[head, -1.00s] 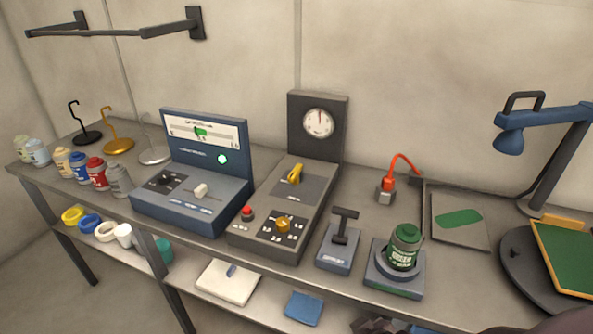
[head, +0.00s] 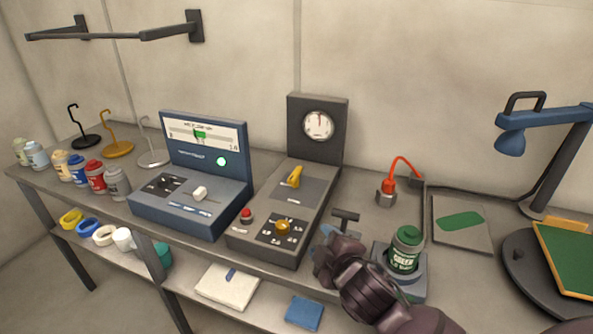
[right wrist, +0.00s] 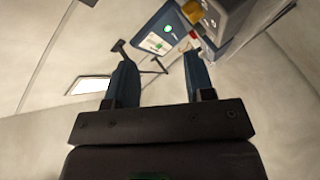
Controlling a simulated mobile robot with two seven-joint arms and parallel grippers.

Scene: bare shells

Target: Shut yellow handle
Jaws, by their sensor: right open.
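The yellow handle (head: 294,177) stands up from a plate on the dark grey console (head: 262,203), below its round gauge (head: 318,124). My right gripper (head: 325,254) is in front of the console's right side, nearer the camera than the handle and apart from it. In the right wrist view its two fingers (right wrist: 161,77) are spread with nothing between them. A yellow part (right wrist: 192,12) shows at the top of that view; I cannot tell whether it is the handle or the knob. My left gripper is not in view.
The console also carries a red button (head: 246,213) and a yellow knob (head: 283,226). A blue meter box (head: 190,205) stands left. A black T-handle (head: 345,216) is partly hidden behind my right arm. A green can (head: 406,250) stands close on its right.

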